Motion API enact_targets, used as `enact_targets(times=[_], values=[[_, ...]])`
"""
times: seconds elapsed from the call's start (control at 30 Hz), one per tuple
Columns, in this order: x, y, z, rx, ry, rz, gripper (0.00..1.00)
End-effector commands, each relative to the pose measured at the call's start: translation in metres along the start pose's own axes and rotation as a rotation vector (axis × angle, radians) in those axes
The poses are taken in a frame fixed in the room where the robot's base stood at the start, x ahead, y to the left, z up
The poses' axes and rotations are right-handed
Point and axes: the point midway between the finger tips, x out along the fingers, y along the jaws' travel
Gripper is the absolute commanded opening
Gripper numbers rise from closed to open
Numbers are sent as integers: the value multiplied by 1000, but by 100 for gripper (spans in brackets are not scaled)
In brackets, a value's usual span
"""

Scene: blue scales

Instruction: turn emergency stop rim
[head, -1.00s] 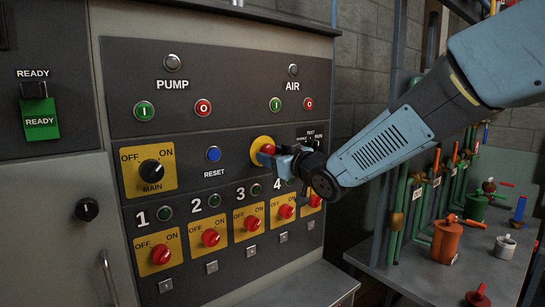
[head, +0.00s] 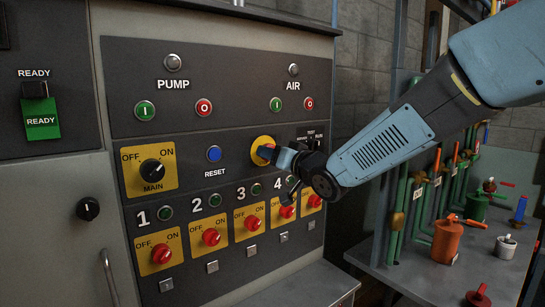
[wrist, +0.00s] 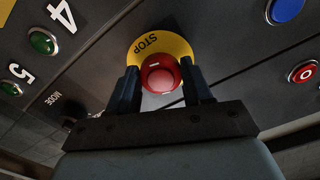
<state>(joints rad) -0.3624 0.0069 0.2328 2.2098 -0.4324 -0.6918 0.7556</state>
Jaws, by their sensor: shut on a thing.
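The emergency stop is a red mushroom button (wrist: 160,76) on a round yellow plate marked STOP (wrist: 150,44), on the control panel. In the head view the yellow plate (head: 262,141) is partly covered by my gripper (head: 272,153). In the wrist view my gripper (wrist: 162,88) has one dark finger on each side of the red button and is shut on its rim. The wrist is rolled, so the STOP lettering appears tilted and upside down there. The exact finger contact is too dark to make out.
The blue RESET button (head: 214,153) is left of the stop. Several red rotary switches on yellow plates (head: 248,238) lie below. A test-run selector (head: 311,134) is close to my gripper at upper right.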

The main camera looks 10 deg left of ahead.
Motion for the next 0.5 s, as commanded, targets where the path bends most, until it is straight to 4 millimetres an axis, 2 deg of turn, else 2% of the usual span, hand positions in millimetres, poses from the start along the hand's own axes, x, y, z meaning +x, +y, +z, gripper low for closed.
enact_targets(times=[0.5], values=[[0,3,-2,52,4,5,19]])
